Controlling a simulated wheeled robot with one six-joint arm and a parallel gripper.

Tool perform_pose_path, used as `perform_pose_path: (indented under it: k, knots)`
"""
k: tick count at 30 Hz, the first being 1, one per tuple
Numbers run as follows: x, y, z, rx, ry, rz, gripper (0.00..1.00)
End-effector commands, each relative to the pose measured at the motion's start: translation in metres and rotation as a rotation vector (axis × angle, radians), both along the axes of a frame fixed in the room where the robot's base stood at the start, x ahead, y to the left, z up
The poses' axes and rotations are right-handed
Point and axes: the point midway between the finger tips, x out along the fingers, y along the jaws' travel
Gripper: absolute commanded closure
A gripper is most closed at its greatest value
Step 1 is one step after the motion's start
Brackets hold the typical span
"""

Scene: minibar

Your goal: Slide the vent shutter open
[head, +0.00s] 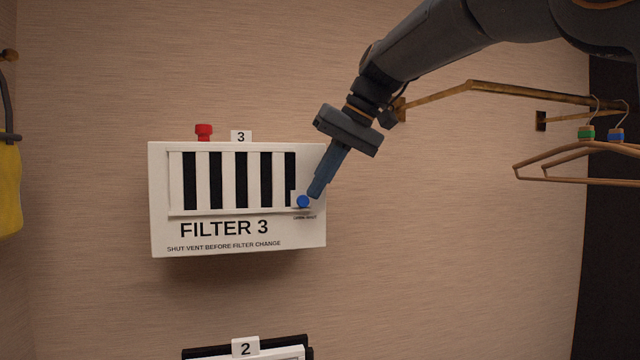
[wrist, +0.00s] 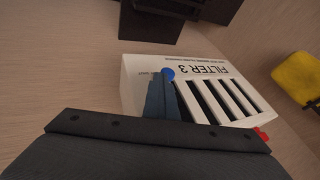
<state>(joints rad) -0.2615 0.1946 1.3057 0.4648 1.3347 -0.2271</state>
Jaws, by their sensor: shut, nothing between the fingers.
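A white vent box (head: 160,235) marked FILTER 3 is on the wall in the head view. Its shutter (head: 227,180) has white slats with wide black gaps showing between them. A blue knob (head: 303,201) sits at the shutter's right end, above small lettering. My gripper (head: 316,193) is shut and empty, its fingertips just right of the blue knob; I cannot tell if they touch it. In the wrist view the box (wrist: 130,75) is upside down, and the fingers (wrist: 160,85) point at the blue knob (wrist: 168,73), partly covering the box.
A red knob (head: 204,132) and a tag 3 (head: 241,136) are on top of the box. Another unit with tag 2 (head: 245,346) is below. A rail with wooden hangers (head: 575,148) is at right. A yellow item (head: 10,190) hangs at left. The wall between box and hangers is clear.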

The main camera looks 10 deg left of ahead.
Motion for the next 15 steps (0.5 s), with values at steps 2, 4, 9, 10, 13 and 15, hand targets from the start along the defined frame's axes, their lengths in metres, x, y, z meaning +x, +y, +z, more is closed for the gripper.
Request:
perform_pose_path:
  k: [2, 4, 9, 10, 13, 15]
  knots:
    - [0.000, 0.001, -0.001, 0.001, 0.002, 0.001, 1.00]
    - [-0.001, 0.001, -0.001, 0.001, 0.002, 0.003, 1.00]
    - [0.000, 0.000, 0.000, 0.001, 0.002, 0.003, 1.00]
    - [0.000, -0.001, 0.001, 0.001, 0.002, 0.001, 1.00]
    - [0.002, -0.010, 0.005, 0.001, 0.002, 0.000, 1.00]
    - [0.005, -0.020, 0.010, 0.001, 0.001, 0.001, 1.00]
